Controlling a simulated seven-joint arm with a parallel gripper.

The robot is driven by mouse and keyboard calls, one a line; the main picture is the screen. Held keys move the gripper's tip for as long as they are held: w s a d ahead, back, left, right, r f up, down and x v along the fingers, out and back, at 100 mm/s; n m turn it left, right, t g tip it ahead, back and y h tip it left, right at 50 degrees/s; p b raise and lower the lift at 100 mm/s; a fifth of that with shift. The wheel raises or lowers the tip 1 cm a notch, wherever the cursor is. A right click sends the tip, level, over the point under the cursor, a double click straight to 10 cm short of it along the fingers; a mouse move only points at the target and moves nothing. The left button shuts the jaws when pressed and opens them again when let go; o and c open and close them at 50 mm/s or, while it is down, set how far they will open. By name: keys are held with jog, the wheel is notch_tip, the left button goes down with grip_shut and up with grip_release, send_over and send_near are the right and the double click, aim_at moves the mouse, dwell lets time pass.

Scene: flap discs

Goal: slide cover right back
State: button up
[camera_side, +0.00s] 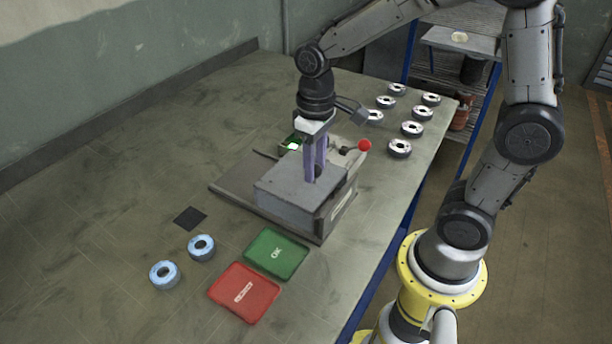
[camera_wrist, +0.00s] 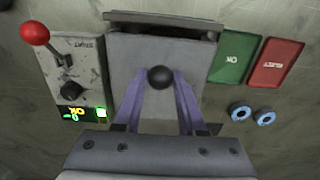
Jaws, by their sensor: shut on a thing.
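The grey sliding cover (camera_side: 290,190) sits on the test box on the table. It also shows in the wrist view (camera_wrist: 130,60). A dark round knob (camera_wrist: 160,77) stands on the cover. My gripper (camera_side: 315,175) points down over the cover, and its purple fingers are shut on the knob. The fingertips meet the knob in the wrist view (camera_wrist: 161,82). In the side view the fingers hide most of the knob.
A panel with a red-balled lever (camera_side: 364,145) and a lit green display (camera_wrist: 75,113) adjoins the cover. A green OK tray (camera_side: 276,254), a red tray (camera_side: 244,292) and two blue-rimmed discs (camera_side: 201,247) lie in front. Several white discs (camera_side: 411,129) stand behind.

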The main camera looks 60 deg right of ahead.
jog(key=w, duration=1.3)
jog(key=o, duration=0.5)
jog(key=shift+w+r, duration=0.1)
jog(key=o, duration=0.5)
jog(key=shift+r, duration=3.95)
